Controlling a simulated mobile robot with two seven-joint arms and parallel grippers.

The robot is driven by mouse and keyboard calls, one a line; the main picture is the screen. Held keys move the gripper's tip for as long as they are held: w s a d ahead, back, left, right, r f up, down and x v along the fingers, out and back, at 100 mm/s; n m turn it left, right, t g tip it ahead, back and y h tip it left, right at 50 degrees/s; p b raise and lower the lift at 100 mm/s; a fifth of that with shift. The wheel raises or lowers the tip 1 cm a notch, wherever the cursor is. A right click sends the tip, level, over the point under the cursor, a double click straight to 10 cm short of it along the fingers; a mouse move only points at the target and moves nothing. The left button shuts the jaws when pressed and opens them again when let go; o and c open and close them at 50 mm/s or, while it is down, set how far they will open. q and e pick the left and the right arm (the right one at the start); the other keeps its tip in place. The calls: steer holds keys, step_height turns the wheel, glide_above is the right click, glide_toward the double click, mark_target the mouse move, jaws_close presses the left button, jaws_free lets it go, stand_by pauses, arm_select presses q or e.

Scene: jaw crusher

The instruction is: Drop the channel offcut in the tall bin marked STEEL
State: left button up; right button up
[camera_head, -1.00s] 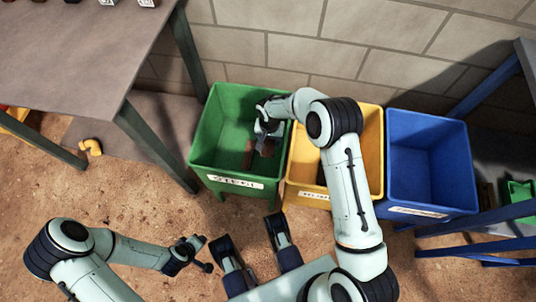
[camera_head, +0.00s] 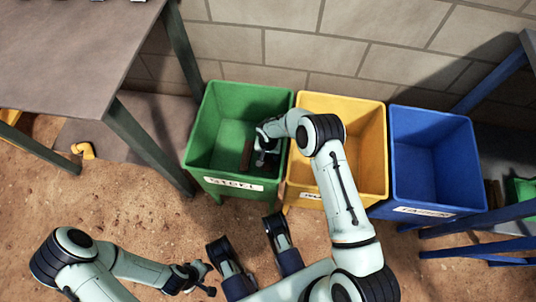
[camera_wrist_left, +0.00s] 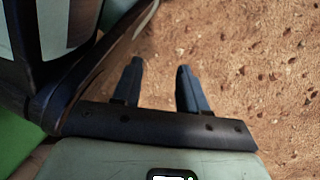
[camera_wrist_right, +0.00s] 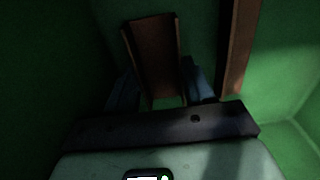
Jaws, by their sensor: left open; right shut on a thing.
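The green tall bin (camera_head: 190,150) carries a label that reads STEEL on its front. My right gripper (camera_head: 264,158) reaches down inside this bin, near its right side. In the right wrist view it (camera_wrist_right: 155,88) is shut on the channel offcut (camera_wrist_right: 152,50), a rusty brown U-shaped piece, with dark green bin walls around it. The offcut is mostly hidden by the gripper in the head view. My left gripper (camera_head: 208,280) is open and empty over the dirt floor at lower left; its two fingers (camera_wrist_left: 158,80) stand apart in the left wrist view.
Another brown steel piece (camera_head: 247,153) is in the green bin, beside the held one. A yellow bin (camera_head: 373,150) and a blue bin (camera_head: 465,160) stand to the right. A grey table (camera_head: 70,60) is at left, and a blue-legged frame (camera_head: 490,230) at right.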

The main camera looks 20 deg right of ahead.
mark_target(268, 159)
steer(key=shift+f, duration=0.15)
steer(key=o, duration=1.3)
arm_select(q)
steer(key=shift+s+f, duration=0.15)
steer(key=shift+s, duration=0.1)
arm_select(e)
steer(key=shift+r, duration=0.25)
arm_select(q)
steer(key=w+r+t+p, duration=0.2)
steer(key=w+r+p, duration=0.1)
steer(key=w+r, duration=0.2)
steer(key=shift+w+d+r+t, duration=0.15)
steer(key=shift+w+d+t, duration=0.2)
steer(key=shift+w, duration=0.65)
arm_select(e)
step_height(268, 159, up, 12)
steer(key=shift+f, duration=0.1)
